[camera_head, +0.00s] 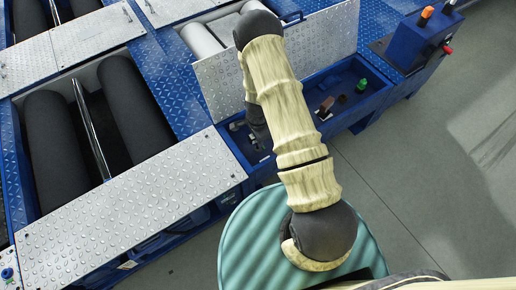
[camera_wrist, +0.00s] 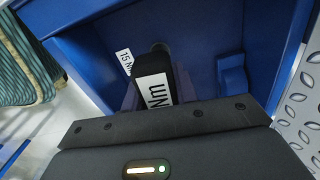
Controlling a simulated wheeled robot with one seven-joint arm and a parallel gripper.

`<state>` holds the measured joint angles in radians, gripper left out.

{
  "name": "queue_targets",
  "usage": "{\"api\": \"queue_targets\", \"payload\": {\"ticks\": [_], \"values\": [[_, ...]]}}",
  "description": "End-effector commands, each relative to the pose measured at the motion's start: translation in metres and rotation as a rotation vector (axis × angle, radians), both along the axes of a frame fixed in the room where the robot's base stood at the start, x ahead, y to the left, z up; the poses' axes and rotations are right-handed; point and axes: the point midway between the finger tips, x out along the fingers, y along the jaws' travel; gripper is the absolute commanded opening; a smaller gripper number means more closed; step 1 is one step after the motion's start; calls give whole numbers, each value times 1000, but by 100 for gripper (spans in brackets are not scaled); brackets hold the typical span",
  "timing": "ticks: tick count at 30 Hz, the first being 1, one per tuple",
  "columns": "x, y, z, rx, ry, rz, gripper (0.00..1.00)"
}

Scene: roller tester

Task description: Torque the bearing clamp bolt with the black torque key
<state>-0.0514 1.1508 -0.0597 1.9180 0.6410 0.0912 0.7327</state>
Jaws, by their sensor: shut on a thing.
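In the wrist view the black torque key (camera_wrist: 167,70) stands out beyond my gripper (camera_wrist: 162,108), with a white label reading "Nm" on its side. My gripper is shut on the key; its fingertips are not clearly visible. The key's far end is at a dark round part near a blue wall, and I cannot tell whether they touch. I cannot make out the bearing clamp bolt for certain. In the head view my arm covers most of my gripper and the key, over the left part of an open blue trough.
A small white "15 Nm" label (camera_wrist: 125,62) is on the blue wall left of the key. A blue bracket (camera_wrist: 232,75) stands to its right. In the trough (camera_head: 300,92) are a green item (camera_head: 361,86) and a brown-handled item (camera_head: 325,105). Dark rollers (camera_head: 135,108) lie left.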

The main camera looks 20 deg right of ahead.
Motion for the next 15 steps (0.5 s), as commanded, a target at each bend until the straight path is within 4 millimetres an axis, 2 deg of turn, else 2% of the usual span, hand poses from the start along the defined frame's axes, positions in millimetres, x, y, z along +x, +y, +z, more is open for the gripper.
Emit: {"api": "queue_targets", "payload": {"ticks": [15], "values": [[0,0,14,0,0,0,0]]}}
